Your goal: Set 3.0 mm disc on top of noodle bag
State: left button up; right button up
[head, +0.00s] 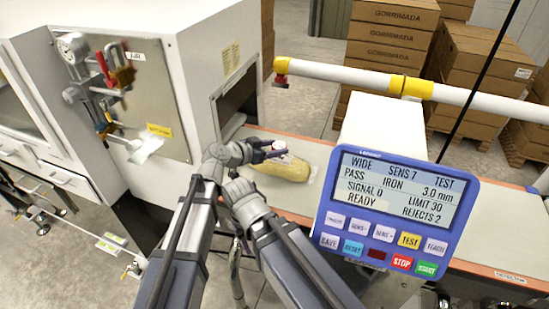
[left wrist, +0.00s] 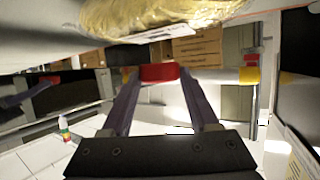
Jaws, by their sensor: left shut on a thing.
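My left gripper (head: 275,150) is shut on a small disc (head: 280,145), pale with red in the head view. In the left wrist view the disc is a red piece (left wrist: 160,72) between the two fingertips. The noodle bag (head: 288,168), yellowish in clear wrap, lies on the belt just below the gripper in the head view. It also shows at the top of the left wrist view (left wrist: 130,14). The gripper and disc overlap the bag's far edge in the head view; I cannot tell whether they touch. My right gripper cannot be made out.
The belt (head: 390,180) runs right from the white machine's opening (head: 237,103). A blue control panel (head: 395,212) reads PASS, IRON 3.0 mm, READY, REJECTS 2. A white pipe with yellow collars (head: 345,77) crosses behind the belt. Cartons (head: 390,40) stand farther back.

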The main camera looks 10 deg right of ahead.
aim_at(274, 161)
pick_arm(q)
jog(key=shift+f+b, duration=1.15)
jog(key=shift+f, duration=0.4)
jog(key=shift+f, duration=0.1)
jog(key=shift+f, duration=0.15)
jog(key=o, duration=1.4)
jog(key=shift+c, duration=0.2)
jog(key=shift+r, duration=0.3)
jog(key=p+v, duration=0.4)
jog(key=v, duration=0.8)
jog(key=shift+p, duration=0.3)
